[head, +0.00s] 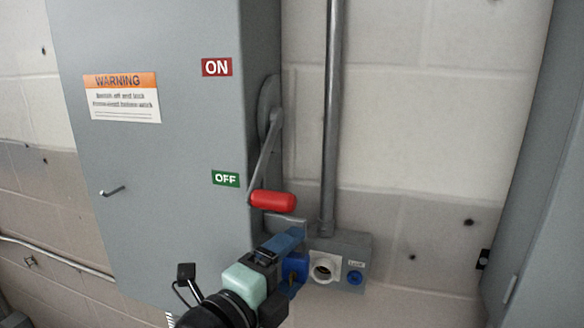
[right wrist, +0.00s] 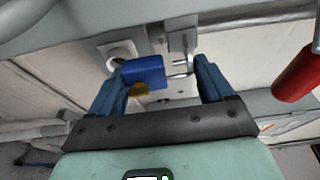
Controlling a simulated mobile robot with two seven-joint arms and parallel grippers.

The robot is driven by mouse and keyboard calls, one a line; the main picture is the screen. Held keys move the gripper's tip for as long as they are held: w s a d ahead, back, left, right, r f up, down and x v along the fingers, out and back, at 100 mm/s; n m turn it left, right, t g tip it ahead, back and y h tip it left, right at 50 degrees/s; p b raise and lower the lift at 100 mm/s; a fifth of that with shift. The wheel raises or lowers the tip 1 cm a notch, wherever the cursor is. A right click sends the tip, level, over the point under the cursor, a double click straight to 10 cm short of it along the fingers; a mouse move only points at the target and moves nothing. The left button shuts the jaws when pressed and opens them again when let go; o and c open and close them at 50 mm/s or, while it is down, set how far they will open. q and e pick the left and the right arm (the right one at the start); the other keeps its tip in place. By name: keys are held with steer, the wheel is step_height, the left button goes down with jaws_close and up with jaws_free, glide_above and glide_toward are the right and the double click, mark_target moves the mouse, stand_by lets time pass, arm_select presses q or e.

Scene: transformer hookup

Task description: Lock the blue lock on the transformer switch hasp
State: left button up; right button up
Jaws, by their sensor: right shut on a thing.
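The blue lock (head: 296,267) is between the fingers of my right gripper (head: 289,250), just below the switch box's red handle. In the right wrist view the lock body (right wrist: 143,72) lies against the left finger, with its metal shackle toward the right finger. My right gripper (right wrist: 161,72) is shut on it. The metal hasp (right wrist: 183,38) is right by the shackle; I cannot tell whether the shackle passes through it. The switch handle (head: 272,200) points down beside the OFF label (head: 226,179). My left gripper is not in view.
The grey switch box (head: 170,150) fills the left, with an ON label (head: 217,67) and a warning sign (head: 122,97). A vertical conduit (head: 333,120) runs down to a small grey box (head: 350,248) with a white round socket (head: 325,268). Another grey cabinet (head: 545,200) stands at right.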

steer(key=shift+a+f, duration=0.1)
steer(key=shift+f, duration=0.3)
steer(key=o, duration=0.8)
steer(key=shift+r, duration=0.1)
steer(key=v, duration=0.7)
steer(key=shift+r+b, duration=0.2)
steer(key=shift+b, duration=0.2)
